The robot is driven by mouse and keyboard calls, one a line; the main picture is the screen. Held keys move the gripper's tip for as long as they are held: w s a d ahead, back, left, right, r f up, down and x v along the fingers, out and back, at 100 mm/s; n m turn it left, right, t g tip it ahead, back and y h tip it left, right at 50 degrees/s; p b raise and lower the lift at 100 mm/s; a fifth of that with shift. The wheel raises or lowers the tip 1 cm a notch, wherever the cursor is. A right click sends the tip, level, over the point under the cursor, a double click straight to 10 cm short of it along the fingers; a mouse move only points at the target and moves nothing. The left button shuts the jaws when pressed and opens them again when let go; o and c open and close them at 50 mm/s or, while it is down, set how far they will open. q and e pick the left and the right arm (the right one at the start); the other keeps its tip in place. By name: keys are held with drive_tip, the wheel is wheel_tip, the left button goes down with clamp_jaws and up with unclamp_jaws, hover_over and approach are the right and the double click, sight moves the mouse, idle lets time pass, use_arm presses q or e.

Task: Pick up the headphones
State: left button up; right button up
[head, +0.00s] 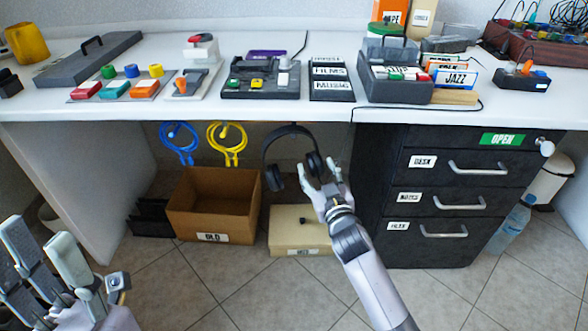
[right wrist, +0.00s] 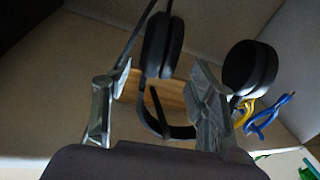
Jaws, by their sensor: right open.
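The black headphones (head: 272,160) hang under the white desk, left of the drawer unit, in the head view. My right gripper (head: 322,182) is open at their right ear cup. In the right wrist view, one ear cup of the headphones (right wrist: 162,46) shows between the two fingers of the right gripper (right wrist: 160,105), and the other ear cup is beyond the right finger. I cannot tell whether a finger touches the cup. My left gripper (head: 50,245) is at the lower left of the head view, far from the headphones, with its fingers apart.
Blue (head: 180,140) and yellow (head: 228,142) cables hang left of the headphones. A cardboard box (head: 205,220) and a closed tan box (head: 290,245) stand on the floor below. The black drawer unit (head: 400,225) is close on the right. The white desk (head: 210,105) edge is above.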

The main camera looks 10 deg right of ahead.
sight(315, 161)
drive_tip(key=w, duration=0.1)
drive_tip(key=w+b, duration=0.1)
drive_tip(key=w, duration=0.2)
drive_tip(key=shift+d+f+b, duration=0.3)
drive_tip(key=shift+f+b, duration=0.05)
drive_tip(key=shift+w+r, duration=0.1)
drive_tip(key=shift+w, duration=0.15)
drive_tip(key=shift+c, duration=0.2)
clamp_jaws()
